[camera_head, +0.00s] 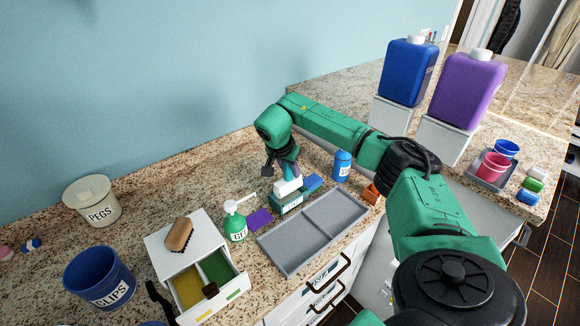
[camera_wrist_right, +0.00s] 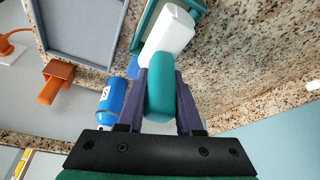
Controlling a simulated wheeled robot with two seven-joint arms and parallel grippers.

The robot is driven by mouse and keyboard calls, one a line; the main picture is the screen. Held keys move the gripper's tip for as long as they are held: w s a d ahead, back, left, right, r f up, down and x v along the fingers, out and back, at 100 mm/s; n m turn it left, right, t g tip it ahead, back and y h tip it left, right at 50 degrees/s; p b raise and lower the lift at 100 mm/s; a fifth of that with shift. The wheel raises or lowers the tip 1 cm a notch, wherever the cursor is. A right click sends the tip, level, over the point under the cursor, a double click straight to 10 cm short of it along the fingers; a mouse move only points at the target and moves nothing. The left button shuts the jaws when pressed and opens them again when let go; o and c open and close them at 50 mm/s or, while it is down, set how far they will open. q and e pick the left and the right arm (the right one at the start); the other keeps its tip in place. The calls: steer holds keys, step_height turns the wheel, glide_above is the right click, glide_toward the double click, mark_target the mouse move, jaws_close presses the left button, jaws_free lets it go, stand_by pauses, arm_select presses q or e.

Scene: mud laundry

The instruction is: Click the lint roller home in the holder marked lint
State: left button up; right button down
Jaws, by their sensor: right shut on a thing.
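The lint roller has a teal handle (camera_wrist_right: 160,88) and a white head (camera_wrist_right: 168,35). My right gripper (camera_wrist_right: 160,98) is shut on the handle, one finger on each side. In the head view the right gripper (camera_head: 283,170) points down, with the white head (camera_head: 288,187) below it. The teal holder (camera_head: 286,205) with a white label is directly under the head; its print is too small to read surely. In the wrist view the holder's rim (camera_wrist_right: 146,22) is beside the white head. I cannot tell whether they touch. My left gripper is not in view.
A grey divided tray (camera_head: 313,232) lies in front of the holder. A blue bottle (camera_head: 342,166) stands to its right, a green pump bottle (camera_head: 235,222) and a purple block (camera_head: 259,218) to its left. An orange holder (camera_wrist_right: 57,80) is near the blue bottle. Counter behind is clear.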

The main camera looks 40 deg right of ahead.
steer(key=shift+x, duration=1.25)
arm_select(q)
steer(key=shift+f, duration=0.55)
arm_select(e)
steer(key=shift+s+a, duration=0.15)
steer(key=shift+a, duration=0.15)
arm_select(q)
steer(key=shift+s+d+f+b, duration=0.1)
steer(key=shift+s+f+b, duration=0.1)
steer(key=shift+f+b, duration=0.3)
arm_select(e)
steer(key=shift+f, duration=0.95)
steer(key=c, duration=0.5)
jaws_free()
